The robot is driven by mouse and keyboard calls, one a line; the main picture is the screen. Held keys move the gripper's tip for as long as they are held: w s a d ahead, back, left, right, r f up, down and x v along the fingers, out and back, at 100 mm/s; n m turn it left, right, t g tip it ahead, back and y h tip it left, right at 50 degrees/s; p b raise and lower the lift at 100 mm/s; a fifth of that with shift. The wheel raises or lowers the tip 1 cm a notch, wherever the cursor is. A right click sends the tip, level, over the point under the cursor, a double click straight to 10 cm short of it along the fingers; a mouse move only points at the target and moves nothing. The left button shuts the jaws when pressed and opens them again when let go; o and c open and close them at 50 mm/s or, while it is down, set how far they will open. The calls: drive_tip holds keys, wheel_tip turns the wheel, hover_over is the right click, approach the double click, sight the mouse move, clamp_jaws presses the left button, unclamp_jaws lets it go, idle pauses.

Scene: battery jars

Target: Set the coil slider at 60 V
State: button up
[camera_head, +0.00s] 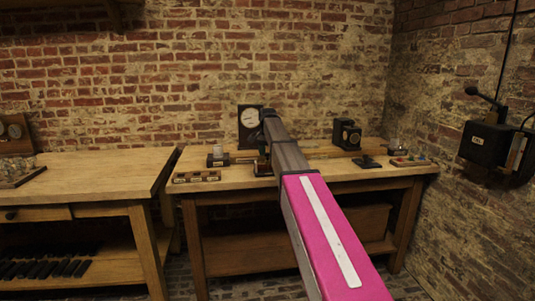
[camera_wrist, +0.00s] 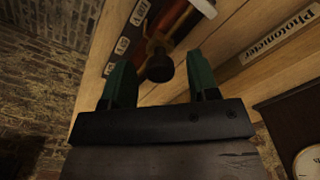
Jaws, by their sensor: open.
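The coil slider has a round black knob (camera_wrist: 160,68), seen in the wrist view between my two green fingers. The slider sits beside a dark red coil (camera_wrist: 170,15) with a row of small white labels (camera_wrist: 122,45) along its left side; I cannot read their values surely. My gripper (camera_wrist: 160,61) is open, with one finger on each side of the knob and a gap to each. I cannot tell how deep the knob lies between them. In the head view my gripper (camera_head: 263,166) is over the right bench, and my arm hides most of the coil and slider.
On the right bench (camera_head: 330,171) stand a dial meter (camera_head: 249,127), a black box instrument (camera_head: 346,134) and a low labelled tray (camera_head: 196,177). A Photometer label (camera_wrist: 283,36) lies right of my gripper. A lever switch box (camera_head: 486,143) hangs on the right wall.

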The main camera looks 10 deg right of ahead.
clamp_jaws()
drive_tip(key=d, duration=1.2)
drive_tip(key=shift+d, duration=0.2)
unclamp_jaws()
drive_tip(key=shift+d, duration=0.1)
drive_tip(key=shift+r, duration=0.15)
wheel_tip(320, 180, up, 11)
drive_tip(key=shift+f, duration=0.2)
